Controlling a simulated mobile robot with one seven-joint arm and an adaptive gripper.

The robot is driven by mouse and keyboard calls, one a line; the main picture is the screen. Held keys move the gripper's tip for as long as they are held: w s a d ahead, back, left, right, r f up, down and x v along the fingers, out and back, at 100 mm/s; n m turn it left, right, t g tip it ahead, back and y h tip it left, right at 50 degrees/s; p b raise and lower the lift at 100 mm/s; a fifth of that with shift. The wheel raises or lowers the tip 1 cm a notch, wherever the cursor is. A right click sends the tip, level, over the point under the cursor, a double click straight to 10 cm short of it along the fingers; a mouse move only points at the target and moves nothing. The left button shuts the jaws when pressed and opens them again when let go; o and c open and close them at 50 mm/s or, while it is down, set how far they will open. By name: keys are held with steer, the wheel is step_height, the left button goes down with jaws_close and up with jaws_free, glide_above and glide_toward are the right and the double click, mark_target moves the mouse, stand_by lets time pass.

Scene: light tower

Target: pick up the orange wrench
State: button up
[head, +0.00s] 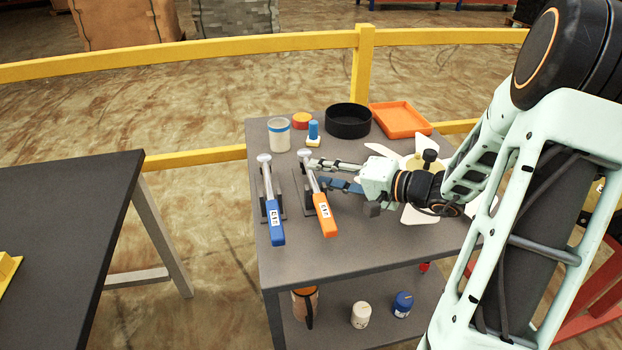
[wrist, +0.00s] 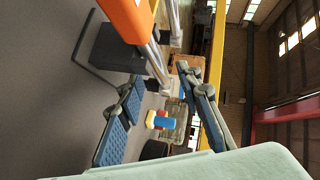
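The orange wrench (head: 325,217) rests on a dark holder on the grey table, its metal head toward the back and its orange handle toward the front. Its handle also shows at the top of the wrist view (wrist: 128,18), with the metal shaft running down from it. My gripper (head: 317,172) comes in from the right at the wrench's shaft. In the wrist view my gripper (wrist: 160,83) has its two blue-padded fingers spread wide, with nothing held between them. The shaft appears near the fingertips; whether it lies between them I cannot tell.
Behind are a white cup (head: 279,138), a blue-topped piece (head: 313,131), a black round bin (head: 348,121) and an orange tray (head: 401,120). A white fan-bladed part (head: 420,212) lies under my arm.

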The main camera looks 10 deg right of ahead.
steer(key=shift+w+a+f, duration=0.2)
steer(key=shift+w+a, duration=0.25)
steer(key=shift+w, duration=0.05)
jaws_close()
steer(key=shift+r, duration=0.1)
